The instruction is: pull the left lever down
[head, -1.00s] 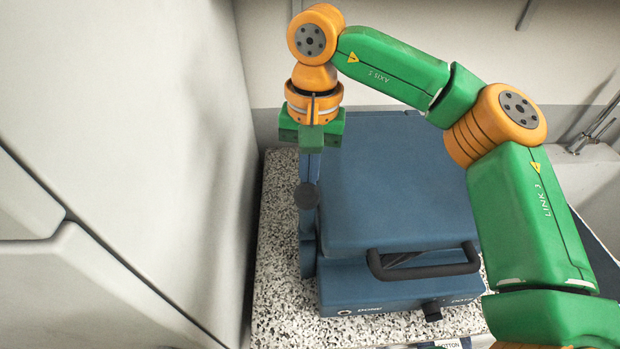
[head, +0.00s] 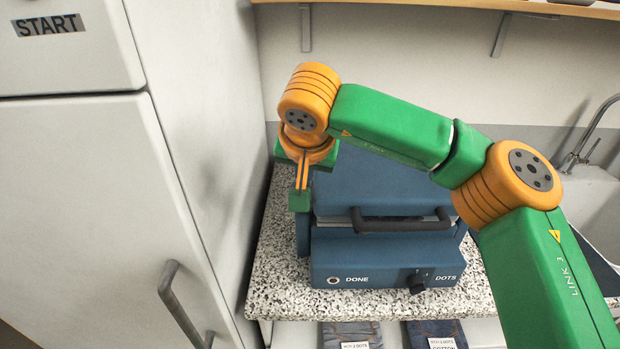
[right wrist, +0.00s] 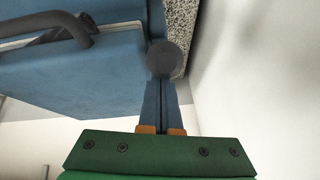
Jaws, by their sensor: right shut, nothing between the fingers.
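The blue press (head: 385,240) stands on a speckled counter, its lid down. The left lever, a narrow blue arm, runs along the press's left side; only its lower part (head: 304,240) shows in the head view. Its dark round knob (right wrist: 163,58) shows in the right wrist view and is hidden in the head view. My right gripper (head: 299,201) is shut and empty, at the lever in front of the press's left edge. Whether the fingers touch the lever, I cannot tell. My left gripper is not in view.
A tall pale cabinet (head: 85,190) with a dark handle (head: 178,305) stands close on the left. The press has a dark lid handle (head: 400,222) and a dial (head: 417,283). Folded jeans (head: 350,333) lie below the counter (head: 262,270). A sink tap (head: 590,140) is at the right.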

